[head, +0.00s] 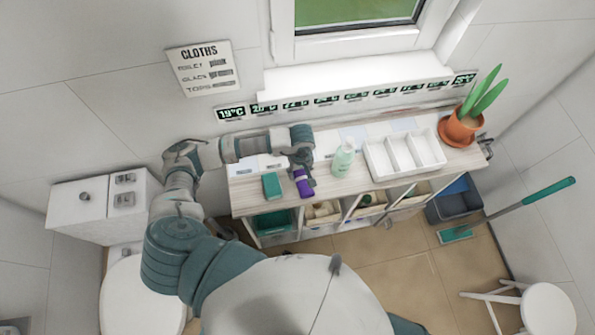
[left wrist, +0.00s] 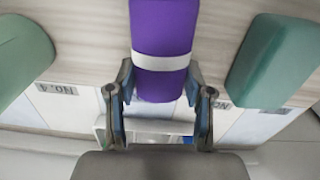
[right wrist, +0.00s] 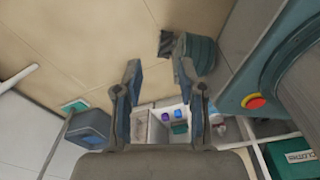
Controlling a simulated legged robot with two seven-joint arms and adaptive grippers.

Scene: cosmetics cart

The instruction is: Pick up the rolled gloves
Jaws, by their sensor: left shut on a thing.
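The rolled gloves (head: 304,186) are a purple roll with a white band. They are at the left part of the wooden cart top, and they show large in the left wrist view (left wrist: 163,30). My left gripper (head: 301,164) reaches over them from the back, with its fingers (left wrist: 160,92) on both sides of the roll's end, shut on it. I cannot tell whether the roll is lifted off the top. My right gripper (right wrist: 157,70) is open and empty, seen only in the right wrist view, above the tiled floor.
A green block (head: 272,186) lies close left of the gloves. A pale green bottle (head: 343,160) stands to their right, then a white divided tray (head: 378,166) and a potted plant (head: 461,129). Open bins (head: 325,212) sit below the top.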

